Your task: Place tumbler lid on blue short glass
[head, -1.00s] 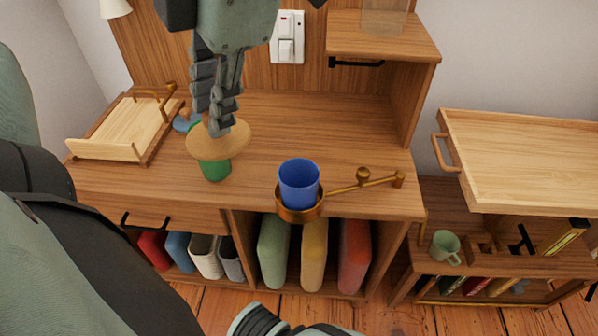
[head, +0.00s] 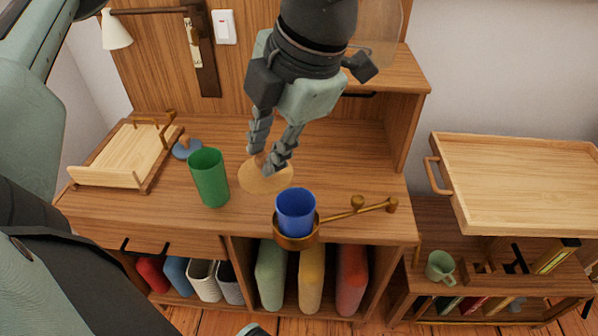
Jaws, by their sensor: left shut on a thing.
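The tumbler lid (head: 262,181) is a flat round wooden disc, seen behind and slightly left of the blue glass. My left gripper (head: 269,165) is shut on its top, with the fingers coming down from above. The lid's height over the desk is hard to judge. The blue short glass (head: 296,213) stands upright and open-topped in a brass ring holder (head: 297,242) at the desk's front edge. The lid is apart from its rim. A green glass (head: 209,178) stands uncovered to the left. My right gripper is not in view.
A blue lid-like disc with a wooden knob (head: 186,149) lies behind the green glass. A wooden tray (head: 125,156) sits at the desk's left. A brass arm (head: 365,206) extends right of the holder. The desk (head: 350,160) is clear at back right.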

